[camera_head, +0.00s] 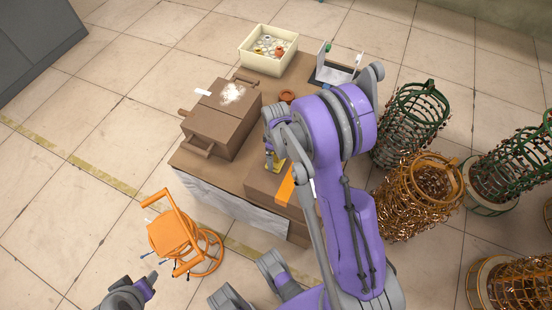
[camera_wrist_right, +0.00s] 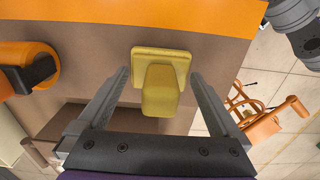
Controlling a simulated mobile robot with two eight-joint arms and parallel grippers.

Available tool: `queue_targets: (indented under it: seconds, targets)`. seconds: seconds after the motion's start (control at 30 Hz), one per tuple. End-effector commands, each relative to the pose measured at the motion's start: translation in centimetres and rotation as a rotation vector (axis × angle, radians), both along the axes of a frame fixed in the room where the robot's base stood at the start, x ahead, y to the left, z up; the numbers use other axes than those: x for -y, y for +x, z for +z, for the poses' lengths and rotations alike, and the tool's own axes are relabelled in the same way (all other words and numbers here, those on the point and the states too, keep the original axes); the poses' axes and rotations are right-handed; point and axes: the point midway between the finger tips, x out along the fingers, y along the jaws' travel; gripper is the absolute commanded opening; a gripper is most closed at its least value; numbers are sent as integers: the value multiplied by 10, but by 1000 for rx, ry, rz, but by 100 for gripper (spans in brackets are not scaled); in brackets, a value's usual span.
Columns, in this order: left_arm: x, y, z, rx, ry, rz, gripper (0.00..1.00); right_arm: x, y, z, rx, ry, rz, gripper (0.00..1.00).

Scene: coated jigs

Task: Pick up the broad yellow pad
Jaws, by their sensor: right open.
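The broad yellow pad (camera_wrist_right: 162,92) has a flat, wide plate and a narrower block rising from it. It lies on a brown surface, and in the head view it is a small yellow patch (camera_head: 278,164), partly hidden by my arm. My right gripper (camera_wrist_right: 160,76) is open, with one finger on each side of the pad's block and gaps left and right; it also shows in the head view (camera_head: 273,160). At the bottom left of the head view is my left gripper (camera_head: 130,294), away from the pad; its jaw state is unclear.
An orange strip (camera_head: 286,187) lies beside the pad. A brown box (camera_head: 222,118) with handles, a cream tray (camera_head: 267,63) and an open case (camera_head: 336,74) share the table. An orange chair (camera_head: 180,235) stands left; wire baskets (camera_head: 411,122) stand right.

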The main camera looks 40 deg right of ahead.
Motion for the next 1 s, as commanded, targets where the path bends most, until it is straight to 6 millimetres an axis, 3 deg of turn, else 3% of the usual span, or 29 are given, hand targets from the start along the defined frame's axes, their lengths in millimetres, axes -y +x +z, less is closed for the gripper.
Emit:
queue_targets:
  seconds: [0.17, 0.53, 0.83, 1.0]
  targets:
    - [0, 0, 0, 0, 0, 0, 50, 0, 0, 1, 0, 0, 0, 96]
    - [0, 0, 0, 0, 0, 0, 50, 0, 0, 1, 0, 0, 0, 30]
    - [0, 0, 2, 1, 0, 0, 50, 0, 0, 7, 0, 0, 0, 28]
    - [0, 0, 9, 3, 0, 0, 50, 0, 0, 36, 1, 0, -1, 28]
